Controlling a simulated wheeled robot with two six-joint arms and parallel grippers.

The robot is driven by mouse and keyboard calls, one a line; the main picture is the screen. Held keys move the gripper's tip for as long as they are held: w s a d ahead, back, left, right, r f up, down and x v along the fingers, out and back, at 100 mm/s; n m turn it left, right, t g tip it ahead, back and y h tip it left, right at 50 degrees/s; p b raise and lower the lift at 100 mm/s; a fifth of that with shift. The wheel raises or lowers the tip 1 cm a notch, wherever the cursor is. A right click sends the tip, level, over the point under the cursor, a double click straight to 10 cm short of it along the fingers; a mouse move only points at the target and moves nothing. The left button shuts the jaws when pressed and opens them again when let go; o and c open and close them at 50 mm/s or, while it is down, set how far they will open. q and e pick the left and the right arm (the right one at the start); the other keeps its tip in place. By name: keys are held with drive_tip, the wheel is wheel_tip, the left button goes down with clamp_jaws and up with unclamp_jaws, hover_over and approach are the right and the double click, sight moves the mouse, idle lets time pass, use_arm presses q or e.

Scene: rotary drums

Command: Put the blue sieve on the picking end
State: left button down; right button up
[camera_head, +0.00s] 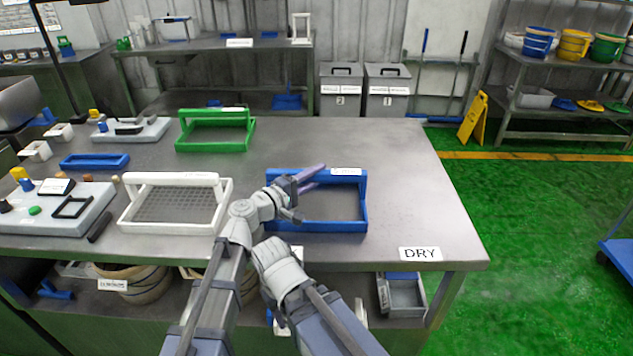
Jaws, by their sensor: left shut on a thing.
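The blue sieve (316,227) is a rectangular frame with a grey mesh floor and a raised blue handle with a white label. It is at the right part of the steel table (410,190), left of the "DRY" label (420,253). My left gripper (313,177) is at the handle, its purple fingers shut on it. My left gripper and wrist hide part of the sieve's left side. I cannot tell whether the sieve's base touches the table. My right arm's wrist shows below the left one, but its gripper is hidden.
A white sieve (126,212) stands left of the blue one, and a green sieve (215,148) stands behind. A blue tray (94,161) and grey fixtures are further left. A yellow floor sign (473,118) stands beyond.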

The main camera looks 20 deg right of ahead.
use_arm(q)
drive_tip(key=shift+f, duration=0.15)
drive_tip(key=c, duration=0.6)
unclamp_jaws()
